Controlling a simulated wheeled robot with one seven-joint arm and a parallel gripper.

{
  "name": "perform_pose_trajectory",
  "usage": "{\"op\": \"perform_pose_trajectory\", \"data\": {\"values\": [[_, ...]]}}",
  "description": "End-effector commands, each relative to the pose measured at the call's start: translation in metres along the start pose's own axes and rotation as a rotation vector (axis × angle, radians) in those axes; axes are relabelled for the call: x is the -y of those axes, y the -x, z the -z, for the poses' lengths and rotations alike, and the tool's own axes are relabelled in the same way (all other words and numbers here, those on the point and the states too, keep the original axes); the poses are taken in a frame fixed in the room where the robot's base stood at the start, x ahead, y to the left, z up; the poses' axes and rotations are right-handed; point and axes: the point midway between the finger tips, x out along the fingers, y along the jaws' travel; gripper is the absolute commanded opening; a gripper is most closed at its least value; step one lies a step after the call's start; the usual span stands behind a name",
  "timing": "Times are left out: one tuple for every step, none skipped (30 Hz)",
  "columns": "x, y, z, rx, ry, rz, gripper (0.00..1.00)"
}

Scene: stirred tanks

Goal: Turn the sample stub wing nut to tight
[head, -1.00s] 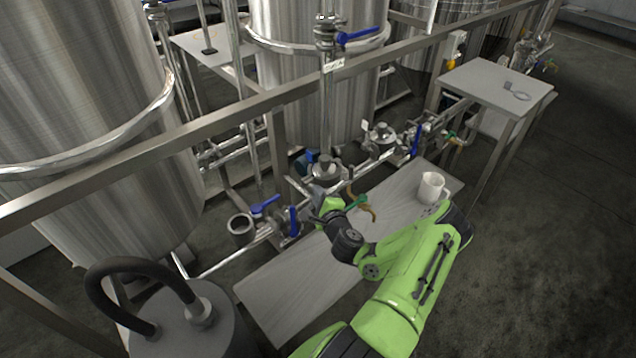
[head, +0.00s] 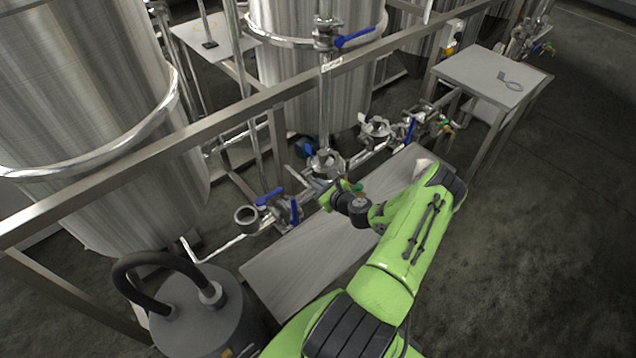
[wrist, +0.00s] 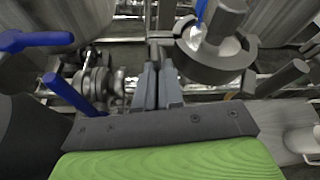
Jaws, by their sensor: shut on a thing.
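My gripper (head: 323,188) reaches to the pipework at the left end of my green arm, beside a round metal fitting (head: 326,163). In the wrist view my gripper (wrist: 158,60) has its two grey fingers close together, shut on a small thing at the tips. That thing is at the place of the sample stub wing nut, but the fingers mostly hide it, and I cannot tell its angle. The round metal fitting (wrist: 216,60) is just right of the fingertips in the wrist view.
Blue valve handles (head: 268,196) (wrist: 70,94) stand left of my gripper. A grey bench board (head: 300,262) lies below, with a white mug (head: 424,163) partly behind my arm. A steel rail (head: 200,135) crosses above. A side table (head: 478,70) stands at the right.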

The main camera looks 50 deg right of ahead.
Motion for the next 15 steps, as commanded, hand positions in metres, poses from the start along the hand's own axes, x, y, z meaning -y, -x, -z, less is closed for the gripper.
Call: {"op": "perform_pose_trajectory", "data": {"values": [[0.0013,0.0000,-0.0013,0.003,-0.027,-0.010,0.00],[0.0014,-0.0001,-0.0013,0.003,-0.045,-0.017,0.00],[0.0017,-0.0002,-0.0012,0.003,-0.068,-0.026,0.00],[0.0017,-0.0003,-0.0010,0.003,-0.084,-0.033,0.00],[0.0018,-0.0004,-0.0009,0.003,-0.098,-0.039,0.00],[0.0017,-0.0004,-0.0009,0.003,-0.117,-0.047,0.00],[0.0017,-0.0004,-0.0009,0.003,-0.130,-0.052,0.00],[0.0019,-0.0005,-0.0009,0.004,-0.140,-0.056,0.00],[0.0020,-0.0005,-0.0009,0.004,-0.155,-0.062,0.00],[0.0020,-0.0006,-0.0010,0.004,-0.163,-0.066,0.00],[0.0022,-0.0006,-0.0010,0.005,-0.171,-0.069,0.00],[0.0023,-0.0006,-0.0010,0.005,-0.181,-0.072,0.00],[0.0023,-0.0006,-0.0010,0.005,-0.187,-0.074,0.00],[0.0023,-0.0006,-0.0011,0.005,-0.191,-0.077,0.00],[0.0022,-0.0006,-0.0011,0.005,-0.197,-0.080,0.00]]}}
